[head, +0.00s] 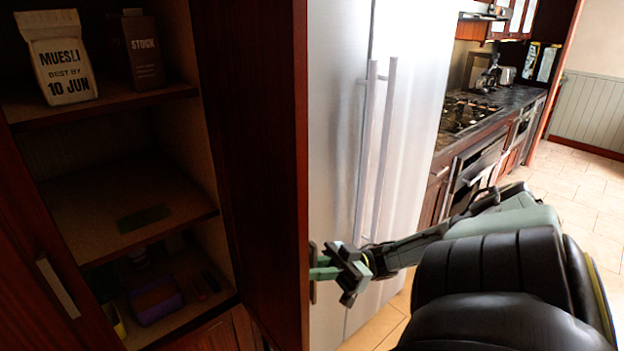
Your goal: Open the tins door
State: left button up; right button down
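A dark wooden tall cabinet fills the left of the head view. Its right-hand door (252,150) stands swung open toward me, edge almost facing me. Its left door (40,235) has a pale bar handle (58,287). I cannot tell from labels which door is the tins door. My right gripper (322,267) is at the outer side of the open door, by its lower front edge, where a small handle part (313,272) shows. The fingertips are partly hidden, so their grip on the handle is unclear. My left gripper is not in view.
Cabinet shelves hold a muesli bag (62,60), a stock box (137,50) and a purple box (157,300) low down. A steel fridge (335,130) with two long handles stands right behind the open door. A counter with a hob (465,112) lies beyond; tiled floor is clear at right.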

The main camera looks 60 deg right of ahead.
jog(key=shift+f, duration=0.1)
jog(key=c, duration=1.4)
grip_release()
jog(key=shift+o, duration=0.2)
jog(key=b+v, duration=0.4)
jog(key=v, duration=0.9)
jog(key=shift+s+d, duration=0.15)
jog(key=shift+d, duration=0.1)
